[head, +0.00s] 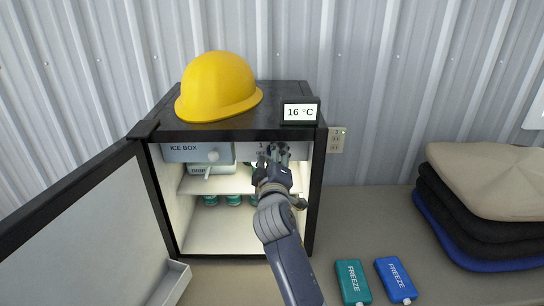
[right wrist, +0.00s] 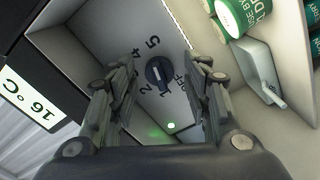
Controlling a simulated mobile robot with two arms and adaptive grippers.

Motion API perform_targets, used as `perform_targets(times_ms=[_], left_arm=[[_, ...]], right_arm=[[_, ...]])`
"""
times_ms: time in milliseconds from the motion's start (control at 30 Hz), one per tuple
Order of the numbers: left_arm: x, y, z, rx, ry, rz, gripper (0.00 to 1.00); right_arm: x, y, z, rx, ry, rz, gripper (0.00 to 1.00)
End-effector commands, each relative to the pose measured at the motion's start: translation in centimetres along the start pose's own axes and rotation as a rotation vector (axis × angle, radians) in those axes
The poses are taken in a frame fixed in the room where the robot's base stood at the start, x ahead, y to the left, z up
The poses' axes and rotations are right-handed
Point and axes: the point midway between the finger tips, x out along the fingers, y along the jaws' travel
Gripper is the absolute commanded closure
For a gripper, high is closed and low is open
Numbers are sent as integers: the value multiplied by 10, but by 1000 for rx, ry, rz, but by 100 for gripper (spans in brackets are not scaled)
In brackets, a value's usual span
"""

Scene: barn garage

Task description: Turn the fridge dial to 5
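A small fridge (head: 316,200) stands open with its door (head: 90,225) swung to the left. Its dark round dial (right wrist: 158,73) is on a pale panel inside, with numbers and OFF printed around it. The 5, 4, 2, 1 and OFF are readable in the right wrist view. The dial's white mark is too small to read its setting surely. My right gripper (head: 275,156) is at this panel and hides most of the dial in the head view. In the right wrist view my right gripper (right wrist: 162,66) is open, one finger on each side of the dial. My left gripper is out of view.
A display reading 16 °C (head: 300,112) and a yellow hard hat (head: 217,88) are on the fridge top. An ice box drawer (head: 185,152) and shelved cans (head: 234,199) are inside. Teal (head: 352,282) and blue (head: 396,280) freeze packs and folded cloths (head: 485,180) lie to the right.

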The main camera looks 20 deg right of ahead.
Motion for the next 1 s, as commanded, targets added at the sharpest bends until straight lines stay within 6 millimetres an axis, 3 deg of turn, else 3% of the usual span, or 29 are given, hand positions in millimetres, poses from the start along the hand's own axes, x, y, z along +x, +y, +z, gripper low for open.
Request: perform_targets(times_ms=[433,567,1000], left_arm=[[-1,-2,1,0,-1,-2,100],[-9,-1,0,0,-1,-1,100],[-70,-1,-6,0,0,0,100]], right_arm=[[0,1,0,-11,1,1,54],[0,3,-1,-104,0,1,54],[0,7,-3,-986,0,1,54]])
